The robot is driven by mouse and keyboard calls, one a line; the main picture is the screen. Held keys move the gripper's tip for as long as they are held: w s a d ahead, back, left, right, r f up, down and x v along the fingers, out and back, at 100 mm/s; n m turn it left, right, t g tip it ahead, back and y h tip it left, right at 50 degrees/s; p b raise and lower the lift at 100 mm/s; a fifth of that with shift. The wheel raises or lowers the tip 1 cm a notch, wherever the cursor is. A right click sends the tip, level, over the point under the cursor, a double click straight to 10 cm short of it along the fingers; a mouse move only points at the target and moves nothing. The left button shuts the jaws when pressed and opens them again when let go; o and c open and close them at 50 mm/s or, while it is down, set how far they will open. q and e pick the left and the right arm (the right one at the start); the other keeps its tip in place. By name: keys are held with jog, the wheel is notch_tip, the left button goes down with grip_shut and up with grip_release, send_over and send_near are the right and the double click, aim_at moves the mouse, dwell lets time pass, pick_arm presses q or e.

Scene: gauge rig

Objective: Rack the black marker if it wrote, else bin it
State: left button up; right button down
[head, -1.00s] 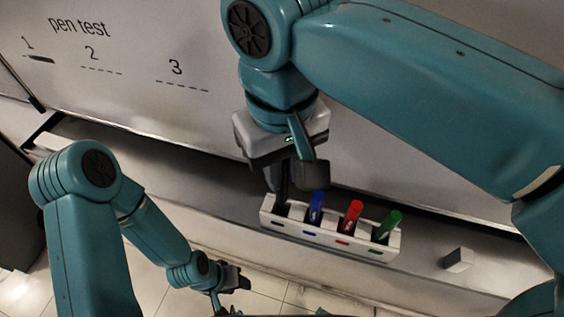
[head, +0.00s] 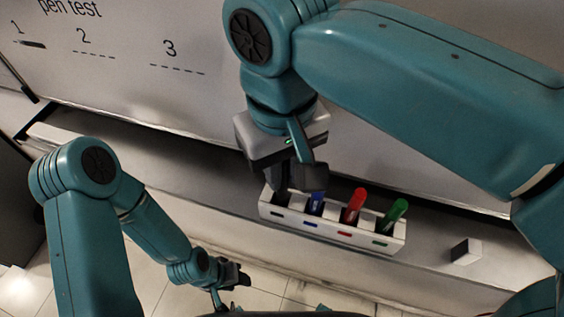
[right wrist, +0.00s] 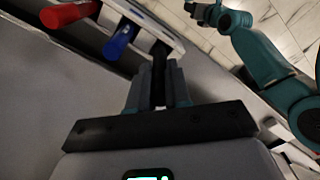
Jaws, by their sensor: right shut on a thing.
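My right gripper (head: 295,185) is shut on the black marker (right wrist: 160,62) at the leftmost slot of the white marker rack (head: 332,230). In the right wrist view the marker stands between the fingers (right wrist: 156,88), its far end at the rack; how deep it sits is hidden. In the head view the fingers mostly hide it. On the whiteboard (head: 120,85), a dark stroke (head: 30,44) lies at line 1 under "pen test"; lines 2 and 3 show only dashes. My left gripper (head: 238,278) hangs low, its jaws unclear.
Blue (head: 316,204), red (head: 354,205) and green (head: 395,215) markers stand in the other rack slots. A small grey-white block (head: 466,250) lies on the ledge to the right. A dark grey box-like shape (head: 14,190) stands at the left edge.

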jog(key=shift+f, duration=0.3)
jog(key=shift+c, duration=2.2)
grip_release()
notch_tip(320, 180, up, 8)
jog(key=p, duration=0.7)
jog(key=shift+f, duration=0.15)
jog(key=shift+r+p, duration=0.65)
jog(key=shift+r, duration=0.5)
jog(key=shift+s, duration=0.15)
